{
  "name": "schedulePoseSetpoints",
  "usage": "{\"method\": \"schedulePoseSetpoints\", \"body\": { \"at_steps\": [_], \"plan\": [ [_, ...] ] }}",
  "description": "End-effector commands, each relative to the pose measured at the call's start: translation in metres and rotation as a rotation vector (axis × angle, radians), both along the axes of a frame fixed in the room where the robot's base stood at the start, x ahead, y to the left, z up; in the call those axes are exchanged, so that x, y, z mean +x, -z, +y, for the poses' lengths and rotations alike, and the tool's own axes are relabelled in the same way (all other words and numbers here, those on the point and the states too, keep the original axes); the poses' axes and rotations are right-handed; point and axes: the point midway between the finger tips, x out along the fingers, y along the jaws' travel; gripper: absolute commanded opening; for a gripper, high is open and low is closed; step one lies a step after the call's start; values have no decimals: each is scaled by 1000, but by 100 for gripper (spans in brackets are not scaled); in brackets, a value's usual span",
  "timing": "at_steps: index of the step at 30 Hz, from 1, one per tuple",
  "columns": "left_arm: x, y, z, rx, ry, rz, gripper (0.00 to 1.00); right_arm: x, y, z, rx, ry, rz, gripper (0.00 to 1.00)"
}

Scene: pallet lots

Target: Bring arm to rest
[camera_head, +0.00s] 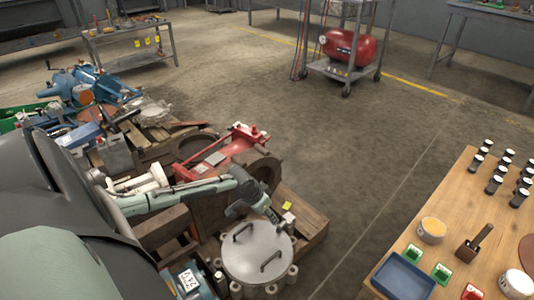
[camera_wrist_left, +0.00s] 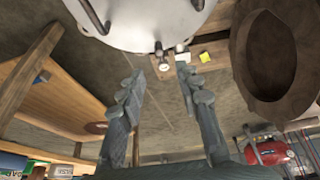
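My left arm (camera_head: 190,192) reaches in from the left over the cluttered pallet. Its gripper (camera_head: 270,213) hangs just behind a round silver lid (camera_head: 258,254) with two dark handles. In the left wrist view the gripper (camera_wrist_left: 158,82) has its two fingers spread, with nothing visible held between them. The silver lid (camera_wrist_left: 140,22) fills the top of that view, beyond the fingertips. A small round knob-like part (camera_wrist_left: 163,64) shows past the gap between the tips; whether they touch it cannot be told. My right gripper is in neither view.
Wooden pallets (camera_head: 305,215) carry a red machine part (camera_head: 225,150), a brown ring-shaped part (camera_head: 265,172) and blue machinery (camera_head: 90,88). A wooden table (camera_head: 400,245) with jars, small bins and a blue tray (camera_head: 403,278) stands right. Concrete floor between is clear.

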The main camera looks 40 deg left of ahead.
Motion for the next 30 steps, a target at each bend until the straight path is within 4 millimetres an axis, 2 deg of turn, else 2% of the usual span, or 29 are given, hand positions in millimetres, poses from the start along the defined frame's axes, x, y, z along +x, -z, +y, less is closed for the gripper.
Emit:
{"method": "schedulePoseSetpoints", "body": {
  "at_steps": [5,22,23,26,29,30],
  "plan": [
    [-4,-9,0,-1,0,1,34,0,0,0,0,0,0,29],
    [-5,-8,-2,-2,3,1,34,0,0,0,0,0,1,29],
    [-7,-7,-6,-2,7,4,34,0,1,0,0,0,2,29],
    [-22,0,-35,-7,40,18,34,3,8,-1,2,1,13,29],
    [-53,6,-85,-2,92,38,34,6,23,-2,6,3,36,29],
    [-69,5,-108,6,109,45,34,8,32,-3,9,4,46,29]
  ]
}}
